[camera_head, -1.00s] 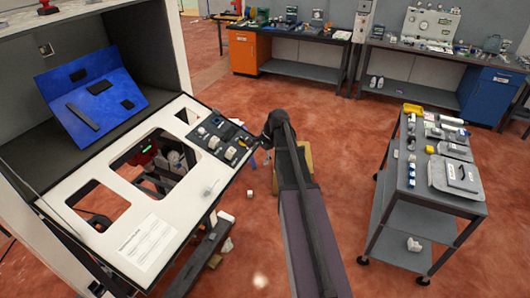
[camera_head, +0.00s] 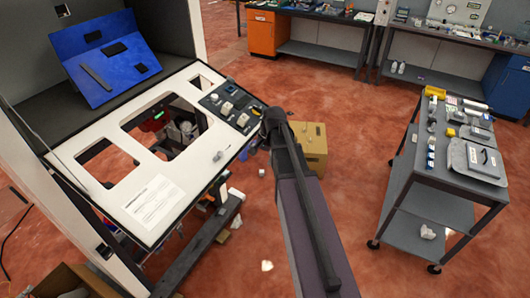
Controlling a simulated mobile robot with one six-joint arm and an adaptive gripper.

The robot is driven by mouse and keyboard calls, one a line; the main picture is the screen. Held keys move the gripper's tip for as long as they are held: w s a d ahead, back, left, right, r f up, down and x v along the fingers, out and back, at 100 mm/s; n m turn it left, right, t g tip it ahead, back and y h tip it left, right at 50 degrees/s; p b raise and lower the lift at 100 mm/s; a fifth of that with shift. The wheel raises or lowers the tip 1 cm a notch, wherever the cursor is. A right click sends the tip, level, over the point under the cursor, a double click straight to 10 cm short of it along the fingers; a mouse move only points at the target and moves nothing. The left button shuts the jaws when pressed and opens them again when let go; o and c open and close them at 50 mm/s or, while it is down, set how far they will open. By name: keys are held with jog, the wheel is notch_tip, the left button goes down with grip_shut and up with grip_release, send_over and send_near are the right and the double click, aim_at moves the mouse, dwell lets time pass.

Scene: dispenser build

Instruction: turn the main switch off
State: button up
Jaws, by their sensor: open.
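A white panel (camera_head: 98,184) with several cut-outs fills the left of the head view, sloping on the front of a cabinet. A dark control plate (camera_head: 208,98) with several pale switches and small parts sits at its far right corner. A red part with a small green light (camera_head: 158,115) shows through the middle cut-out. I cannot tell which of these is the main switch. My arm rises from the bottom centre and its dark upper end is beside the plate's right edge. My gripper is not visible.
A blue board (camera_head: 82,66) with dark blocks stands behind the panel. A cardboard box (camera_head: 312,150) is on the floor right of my arm. A loaded grey trolley (camera_head: 437,172) stands at the right. Workbenches line the back. Red floor between is mostly clear.

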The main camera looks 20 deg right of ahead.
jog(key=shift+n, duration=0.8)
jog(key=shift+s+a+f+b, duration=0.5)
jog(key=shift+a+f, duration=0.1)
jog(key=shift+f, duration=0.1)
jog(key=shift+s+a+f+b, duration=0.45)
jog(key=shift+a+f, duration=0.1)
jog(key=shift+f, duration=0.1)
jog(key=shift+s, duration=0.1)
jog(key=s+a+f+n+g+h+b, duration=0.1)
jog(key=s+a+f+n+h+b, duration=0.1)
jog(key=s+a+f+n+b, duration=0.6)
jog(key=s+a, duration=0.2)
jog(key=s, duration=0.2)
jog(key=shift+f+n+h, duration=0.2)
jog(key=shift+n+h, duration=0.1)
jog(key=shift+n, duration=0.1)
